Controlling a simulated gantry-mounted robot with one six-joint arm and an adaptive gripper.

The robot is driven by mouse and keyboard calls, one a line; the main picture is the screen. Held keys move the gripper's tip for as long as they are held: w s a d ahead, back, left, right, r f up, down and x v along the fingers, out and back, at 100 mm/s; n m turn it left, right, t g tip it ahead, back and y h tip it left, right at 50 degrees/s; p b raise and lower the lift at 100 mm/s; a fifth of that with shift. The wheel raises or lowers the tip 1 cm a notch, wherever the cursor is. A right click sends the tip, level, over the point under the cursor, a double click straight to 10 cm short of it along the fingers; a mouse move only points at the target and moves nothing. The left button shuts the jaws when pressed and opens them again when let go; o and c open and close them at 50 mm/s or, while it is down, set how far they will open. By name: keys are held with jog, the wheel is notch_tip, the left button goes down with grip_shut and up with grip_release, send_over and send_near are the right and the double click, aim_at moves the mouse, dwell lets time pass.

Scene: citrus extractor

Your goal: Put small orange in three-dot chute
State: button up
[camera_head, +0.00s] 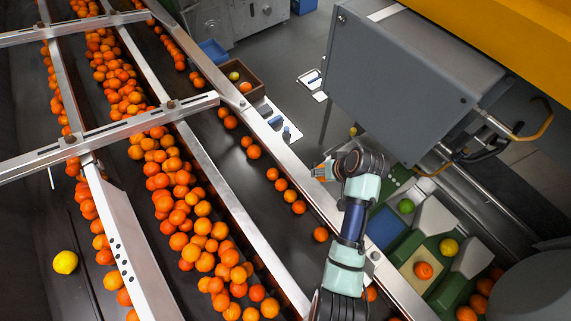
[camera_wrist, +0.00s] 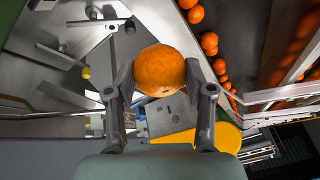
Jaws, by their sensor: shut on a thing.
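My gripper (camera_head: 321,171) is over the right rail of the conveyor in the head view. In the wrist view it is shut on an orange (camera_wrist: 160,68), held between its two fingers. In the head view the held fruit can barely be made out. Green and grey chutes (camera_head: 437,217) lie at the lower right, right of my arm. One holds an orange (camera_head: 423,270), one a yellow fruit (camera_head: 448,247) and one a green fruit (camera_head: 406,206). My gripper is up and left of these chutes.
Conveyor lanes (camera_head: 205,128) with many oranges fill the left. Metal crossbars (camera_head: 125,134) span them. A large grey machine housing (camera_head: 410,85) stands at the upper right. A brown crate (camera_head: 241,82) with fruit sits beyond the rail. A yellow fruit (camera_head: 65,262) lies at the far left.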

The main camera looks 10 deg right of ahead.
jog(key=s+d+f+m, duration=0.1)
jog(key=s+d+f, duration=0.1)
jog(key=s+d, duration=0.4)
jog(key=s+d+f+m, duration=0.1)
jog(key=s+d+f, duration=0.2)
jog(key=s+d, duration=0.2)
jog(key=s+d+f+m+h, duration=0.1)
jog(key=s+d+f, duration=0.1)
jog(key=s+d, duration=0.4)
jog(key=d, duration=0.5)
jog(key=shift+s+f+t+p, duration=0.25)
jog(key=shift+s+t+p, duration=0.05)
jog(key=shift+s, duration=0.05)
jog(key=shift+r+p, duration=0.1)
jog(key=shift+p, duration=0.2)
jog(key=shift+f+b, duration=1.35)
jog(key=shift+f, duration=0.75)
jog(key=shift+f+b, duration=4.2)
jog(key=shift+f, duration=1.25)
jog(key=o, duration=1.2)
jog(key=shift+o, duration=0.2)
